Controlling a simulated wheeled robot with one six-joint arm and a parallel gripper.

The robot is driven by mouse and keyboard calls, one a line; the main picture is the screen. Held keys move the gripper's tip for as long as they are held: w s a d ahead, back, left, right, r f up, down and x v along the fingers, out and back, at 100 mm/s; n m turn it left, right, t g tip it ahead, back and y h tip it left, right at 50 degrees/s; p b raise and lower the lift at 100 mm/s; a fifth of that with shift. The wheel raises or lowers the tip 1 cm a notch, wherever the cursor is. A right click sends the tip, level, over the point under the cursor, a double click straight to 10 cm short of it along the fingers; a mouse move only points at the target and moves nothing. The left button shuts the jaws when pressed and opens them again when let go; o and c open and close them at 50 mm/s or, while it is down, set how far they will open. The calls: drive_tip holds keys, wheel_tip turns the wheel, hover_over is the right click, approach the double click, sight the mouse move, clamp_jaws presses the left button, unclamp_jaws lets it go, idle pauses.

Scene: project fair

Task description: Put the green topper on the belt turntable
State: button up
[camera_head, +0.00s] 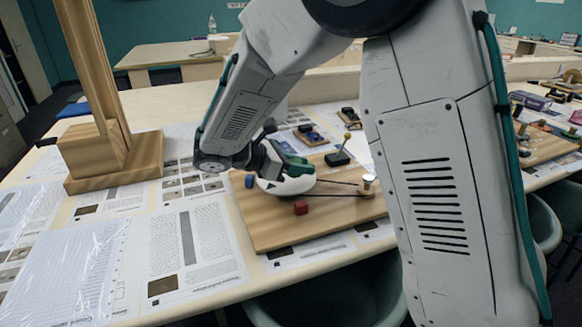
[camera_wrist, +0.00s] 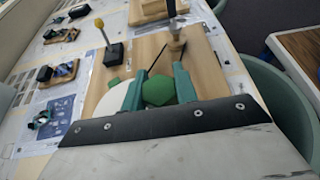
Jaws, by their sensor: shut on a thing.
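The green topper (camera_wrist: 158,91) is a faceted green piece between the two teal fingers of my gripper (camera_wrist: 159,86) in the wrist view. My gripper (camera_head: 287,163) is shut on it over the wooden board (camera_head: 270,228) in the head view. The belt turntable (camera_head: 291,187) is a white disc, and its belt runs right to a small pulley post (camera_head: 368,184). In the wrist view the disc (camera_wrist: 110,102) shows left of the topper, partly hidden by a finger. I cannot tell whether the topper touches it.
A blue block (camera_head: 250,181) and a red block (camera_head: 301,208) sit on the board. A black base with a yellow-knobbed stick (camera_head: 337,158) stands behind. A tall wooden stand (camera_head: 114,158) is at left. Printed sheets cover the table. My arm hides much of the right side.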

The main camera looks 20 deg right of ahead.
drive_tip(key=w, duration=0.6)
drive_tip(key=shift+w+d+f, duration=0.1)
drive_tip(key=shift+w+f, duration=0.05)
drive_tip(key=shift+f, duration=1.9)
drive_tip(key=shift+f, duration=0.1)
drive_tip(key=o, duration=1)
drive_tip(key=shift+o, duration=0.2)
